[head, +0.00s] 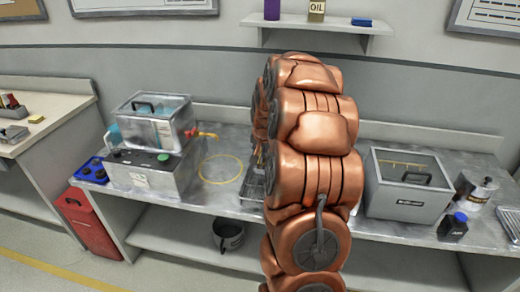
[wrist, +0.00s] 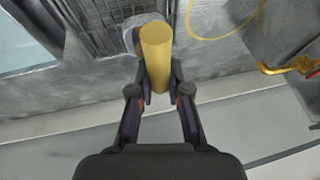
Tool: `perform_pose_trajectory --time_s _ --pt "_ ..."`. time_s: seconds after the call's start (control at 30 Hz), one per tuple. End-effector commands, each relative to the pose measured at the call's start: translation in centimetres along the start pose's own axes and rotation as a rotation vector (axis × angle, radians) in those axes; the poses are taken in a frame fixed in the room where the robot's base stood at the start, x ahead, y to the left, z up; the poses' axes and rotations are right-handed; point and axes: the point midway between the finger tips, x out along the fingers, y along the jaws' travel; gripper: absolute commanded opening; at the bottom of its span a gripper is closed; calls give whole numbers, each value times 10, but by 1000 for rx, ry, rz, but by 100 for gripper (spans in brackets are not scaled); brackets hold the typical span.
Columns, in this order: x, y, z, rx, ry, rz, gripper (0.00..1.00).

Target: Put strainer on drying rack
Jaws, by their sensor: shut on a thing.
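My gripper (wrist: 160,92) is shut on a thick yellow cylinder, which looks like the strainer's handle (wrist: 156,50). The strainer's head is not clearly visible; a small grey rounded part (wrist: 131,40) shows beside the handle's far end. The drying rack, a grey wire rack (wrist: 92,25), lies on the metal bench at the upper left of the wrist view, close to the handle's far end. I cannot tell whether they touch. In the head view the rack (head: 252,187) is partly hidden behind my copper-coloured arm, which also hides my gripper.
A grey machine with a clear tank (head: 152,122) stands left on the bench (head: 212,198). A yellow loop (head: 220,169) lies beside it. A grey lidded box (head: 408,198) stands right, with a metal can (head: 475,189) and dark bottle (head: 453,228) beyond. A shelf (head: 318,27) hangs above.

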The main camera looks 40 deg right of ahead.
Motion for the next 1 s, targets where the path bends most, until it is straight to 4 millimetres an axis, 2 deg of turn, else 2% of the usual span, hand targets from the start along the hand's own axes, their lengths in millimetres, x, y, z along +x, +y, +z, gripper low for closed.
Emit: perform_pose_trajectory --time_s 0.4,0.43,0.63,1.0 --pt "6 1 1 1 5 -2 0" --pt "5 1 1 1 4 -2 19" --pt "5 1 1 1 4 -1 40" --pt "2 0 0 1 3 -1 42"
